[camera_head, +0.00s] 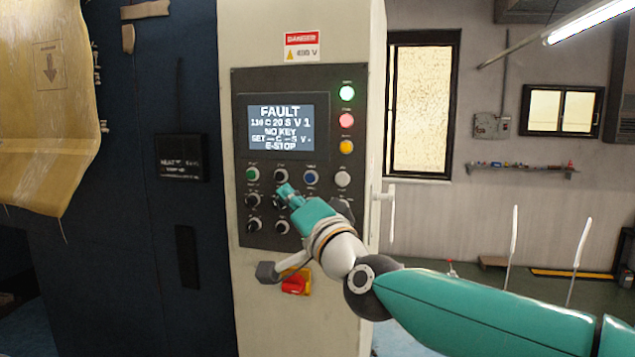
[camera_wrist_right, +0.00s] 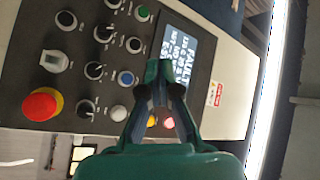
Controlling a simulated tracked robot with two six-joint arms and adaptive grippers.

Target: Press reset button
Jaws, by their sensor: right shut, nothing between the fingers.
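The control panel (camera_head: 240,130) is a dark plate on a cream cabinet, with several buttons and knobs under a screen (camera_head: 280,126). The screen reads FAULT, NO KEY and E-STOP. The button labels are too small to read, so I cannot tell which is reset. A blue button (camera_head: 311,177) sits between a black one and a white button (camera_head: 343,179); the blue button also shows in the right wrist view (camera_wrist_right: 126,78). My right gripper (camera_head: 284,190) is shut and empty, its tips in front of the panel's knobs. Contact is unclear. My left gripper is out of view.
A red mushroom button (camera_wrist_right: 42,104) shows in the right wrist view; my arm hides it in the head view. Green, red and amber lamps (camera_head: 347,120) line the panel's right side. A red rotary switch (camera_head: 293,284) is below. A cabinet handle (camera_head: 390,205) sticks out right.

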